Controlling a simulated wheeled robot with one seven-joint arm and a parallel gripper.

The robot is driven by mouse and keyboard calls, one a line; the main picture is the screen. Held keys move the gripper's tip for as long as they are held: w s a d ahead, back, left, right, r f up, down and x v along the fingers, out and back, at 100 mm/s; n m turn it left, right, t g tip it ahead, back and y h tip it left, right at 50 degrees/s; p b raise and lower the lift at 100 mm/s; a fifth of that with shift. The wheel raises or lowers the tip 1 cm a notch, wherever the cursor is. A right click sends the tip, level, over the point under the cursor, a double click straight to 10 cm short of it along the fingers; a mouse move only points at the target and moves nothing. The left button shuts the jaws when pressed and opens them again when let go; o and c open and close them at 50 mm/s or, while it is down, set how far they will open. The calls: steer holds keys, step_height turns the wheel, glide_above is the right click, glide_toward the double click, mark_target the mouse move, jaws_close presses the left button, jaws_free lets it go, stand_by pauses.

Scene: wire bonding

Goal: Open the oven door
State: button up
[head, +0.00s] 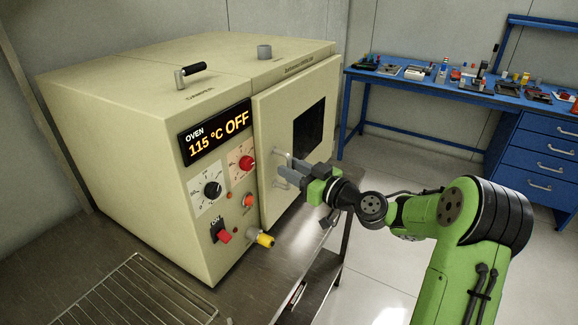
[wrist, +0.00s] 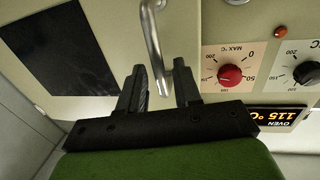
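The oven (head: 130,100) is a large cream box on a dark bench. Its door (head: 270,120) has a dark window (head: 309,130) and is at or close to its closed position; I cannot tell whether a small gap is open. The metal bar handle (wrist: 153,38) stands off the door, and part of it shows in the head view (head: 281,154). My gripper (head: 288,172) is in front of the door at the handle. In the wrist view my gripper (wrist: 161,88) has its fingers apart, with the handle's end between them and gaps visible on both sides.
Left of the door are the display (head: 216,132) reading 115 °C OFF, dials, a red switch (head: 221,232) and a yellow-tipped fitting (head: 262,238). A wire rack (head: 135,290) lies on the bench in front. A blue workbench (head: 400,85) stands behind; floor right of the oven is clear.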

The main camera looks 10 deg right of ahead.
steer(key=shift+x, duration=0.8)
steer(key=shift+c, duration=0.4)
jaws_close()
steer(key=shift+s+d, duration=0.1)
